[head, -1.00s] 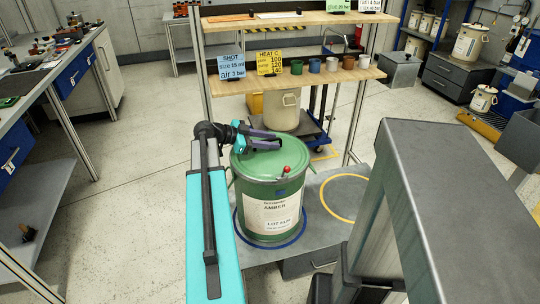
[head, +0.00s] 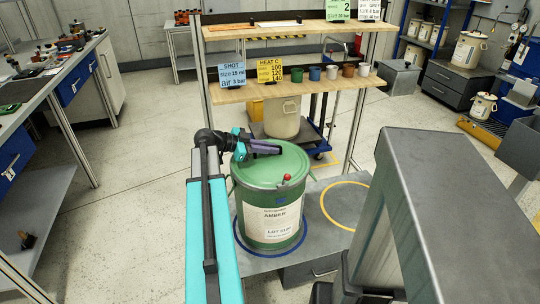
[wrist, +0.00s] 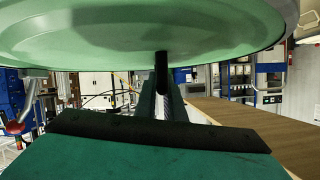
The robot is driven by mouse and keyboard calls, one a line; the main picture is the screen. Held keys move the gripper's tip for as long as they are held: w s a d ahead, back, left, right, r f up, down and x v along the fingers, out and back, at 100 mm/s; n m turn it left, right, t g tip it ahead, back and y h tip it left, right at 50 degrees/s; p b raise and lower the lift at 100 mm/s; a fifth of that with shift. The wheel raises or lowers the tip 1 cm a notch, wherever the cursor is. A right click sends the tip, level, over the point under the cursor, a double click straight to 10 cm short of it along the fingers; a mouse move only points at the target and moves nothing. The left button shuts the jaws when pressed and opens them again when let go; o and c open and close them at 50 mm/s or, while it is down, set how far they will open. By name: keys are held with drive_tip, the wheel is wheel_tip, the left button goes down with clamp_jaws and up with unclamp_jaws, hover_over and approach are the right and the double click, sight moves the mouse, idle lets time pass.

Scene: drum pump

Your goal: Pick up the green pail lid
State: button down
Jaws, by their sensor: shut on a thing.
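The green pail lid (head: 270,170) sits on top of the green pail (head: 270,228), which has a white AMBER label. The pail stands upright inside a blue ring on a grey table. My gripper (head: 278,149) lies low over the lid's far left part, and its jaws are shut. In the wrist view the lid's green disc (wrist: 150,28) fills the top of the picture. A dark post meets the lid between my jaws there; the exact grip is partly hidden. I see no clear gap between lid and pail.
A red knob (head: 287,177) sits at the lid's near edge. A yellow ring (head: 350,205) marks bare table to the right. Behind stands a wooden shelf (head: 290,88) with cups and signs. A cream bucket (head: 281,117) is beneath it.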

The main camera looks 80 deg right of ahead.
drive_tip(key=shift+r, duration=0.15)
drive_tip(key=shift+r, duration=1.5)
drive_tip(key=shift+s+a+r, duration=0.15)
drive_tip(key=shift+a+r, duration=0.05)
drive_tip(key=s+a, duration=0.2)
drive_tip(key=a, duration=0.1)
drive_tip(key=s+a, duration=0.3)
drive_tip(key=s+a+r+b, duration=0.1)
drive_tip(key=s+a, duration=0.2)
drive_tip(key=shift+s+a, duration=0.25)
drive_tip(key=shift+a, duration=0.05)
drive_tip(key=shift+f+b, duration=0.1)
drive_tip(key=shift+b, duration=0.85)
drive_tip(key=shift+s+b, duration=0.15)
drive_tip(key=shift+b, duration=1.05)
drive_tip(key=b, duration=0.5)
drive_tip(key=shift+s+a, duration=0.15)
drive_tip(key=shift+s, duration=0.1)
drive_tip(key=a+b, duration=0.1)
drive_tip(key=b, duration=0.5)
drive_tip(key=shift+s, duration=0.4)
